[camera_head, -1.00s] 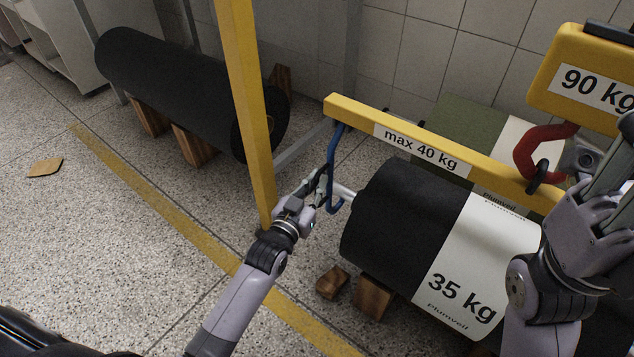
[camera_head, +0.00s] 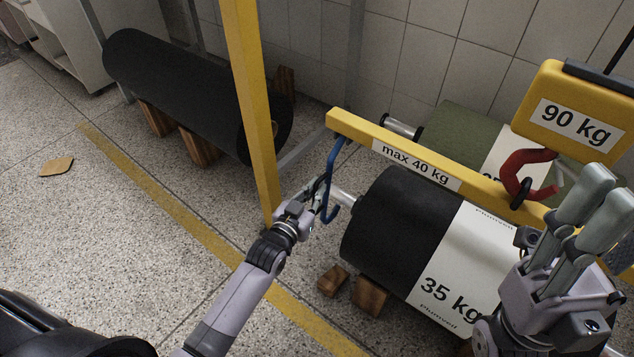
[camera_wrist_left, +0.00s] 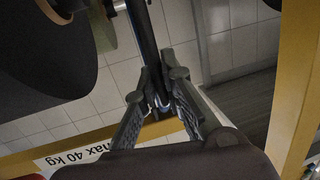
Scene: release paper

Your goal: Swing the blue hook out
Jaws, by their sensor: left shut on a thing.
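The blue hook (camera_head: 332,172) hangs from the left end of the yellow bar (camera_head: 356,133) labelled "max 40 kg". My left gripper (camera_head: 321,190) is shut on the shank of the blue hook, below the bar. In the left wrist view, the fingers of my left gripper (camera_wrist_left: 160,100) close around the dark shank of the hook (camera_wrist_left: 148,45). The hook's lower end is beside the metal core end (camera_head: 345,197) of the black roll (camera_head: 395,220); I cannot tell whether they touch. My right gripper (camera_head: 608,188) is open and empty at the right, with its fingers pointing up.
A yellow post (camera_head: 250,100) stands close left of my left gripper. A green roll (camera_head: 460,130) lies behind the bar. Wooden blocks (camera_head: 333,281) are below. The left floor is mostly clear.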

